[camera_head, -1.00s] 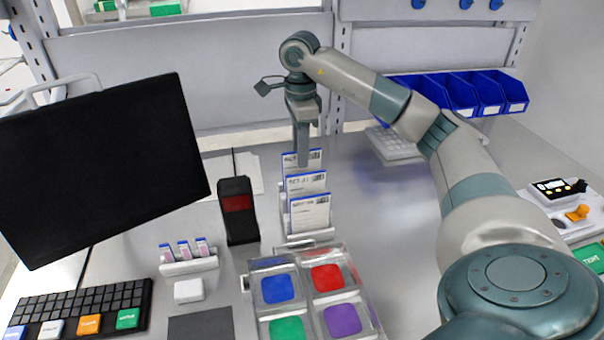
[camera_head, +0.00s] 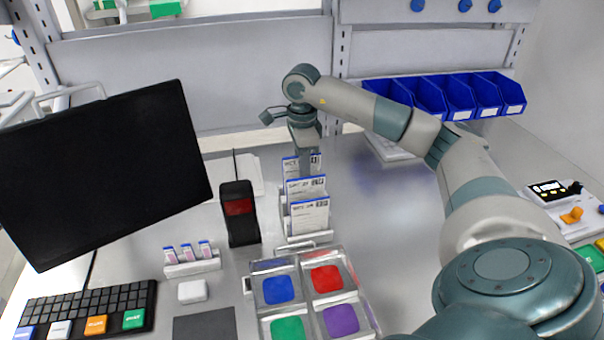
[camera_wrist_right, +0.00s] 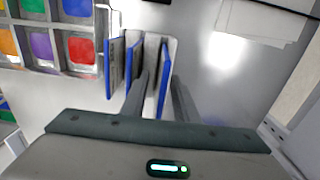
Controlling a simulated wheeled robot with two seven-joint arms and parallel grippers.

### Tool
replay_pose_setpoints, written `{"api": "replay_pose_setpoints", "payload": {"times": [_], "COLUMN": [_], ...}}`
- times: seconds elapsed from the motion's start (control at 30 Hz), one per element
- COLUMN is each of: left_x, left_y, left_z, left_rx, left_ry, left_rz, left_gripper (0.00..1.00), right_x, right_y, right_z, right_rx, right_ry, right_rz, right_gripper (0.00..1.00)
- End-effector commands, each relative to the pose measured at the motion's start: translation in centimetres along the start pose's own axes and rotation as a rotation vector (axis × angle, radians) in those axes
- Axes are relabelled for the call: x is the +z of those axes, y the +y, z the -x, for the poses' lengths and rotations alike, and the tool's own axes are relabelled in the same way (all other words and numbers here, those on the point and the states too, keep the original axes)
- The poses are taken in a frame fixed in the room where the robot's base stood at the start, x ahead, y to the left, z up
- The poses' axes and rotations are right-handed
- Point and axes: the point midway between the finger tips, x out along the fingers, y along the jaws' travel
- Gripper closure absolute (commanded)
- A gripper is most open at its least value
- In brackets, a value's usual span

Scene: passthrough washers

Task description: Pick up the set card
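Three white cards with blue edges stand in a small rack (camera_head: 306,240): a front card (camera_head: 310,217), a middle card (camera_head: 305,187) and a rear card (camera_head: 289,166). Which is the set card I cannot read. My right gripper (camera_head: 305,165) points down at the rear card. In the right wrist view, the gripper's fingers (camera_wrist_right: 163,88) stand on either side of the rear card (camera_wrist_right: 164,96), with a visible gap. The other two cards (camera_wrist_right: 115,68) are outside the fingers, to the left. My left gripper is not in view.
A black scanner-like device (camera_head: 239,213) stands left of the rack. A tray with coloured compartments (camera_head: 311,295) lies in front. A monitor (camera_head: 100,170) and keyboard (camera_head: 90,306) are at left. Blue bins (camera_head: 460,97) are at back right. The table right of the rack is clear.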

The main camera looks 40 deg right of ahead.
Motion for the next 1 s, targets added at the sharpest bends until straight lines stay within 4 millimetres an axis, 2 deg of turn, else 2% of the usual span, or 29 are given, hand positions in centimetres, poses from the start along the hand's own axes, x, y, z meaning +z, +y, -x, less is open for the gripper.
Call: {"api": "replay_pose_setpoints", "payload": {"times": [0.57,0.67,0.7,1.0], "left_x": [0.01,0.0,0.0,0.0], "left_y": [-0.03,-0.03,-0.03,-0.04], "left_z": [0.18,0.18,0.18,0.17], "left_rx": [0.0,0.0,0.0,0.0], "left_ry": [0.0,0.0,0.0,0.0], "left_rz": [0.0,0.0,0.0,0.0], "left_gripper": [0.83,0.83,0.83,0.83], "right_x": [0.03,0.03,0.03,0.02], "right_y": [-0.02,-0.01,-0.01,-0.02], "right_z": [-0.49,-0.49,-0.48,-0.46], "right_rx": [-0.001,-0.001,-0.001,-0.001], "right_ry": [-0.001,-0.001,-0.001,-0.001], "right_rz": [0.0,0.0,0.0,0.0], "right_gripper": [0.73,0.97,1.0,1.0]}}
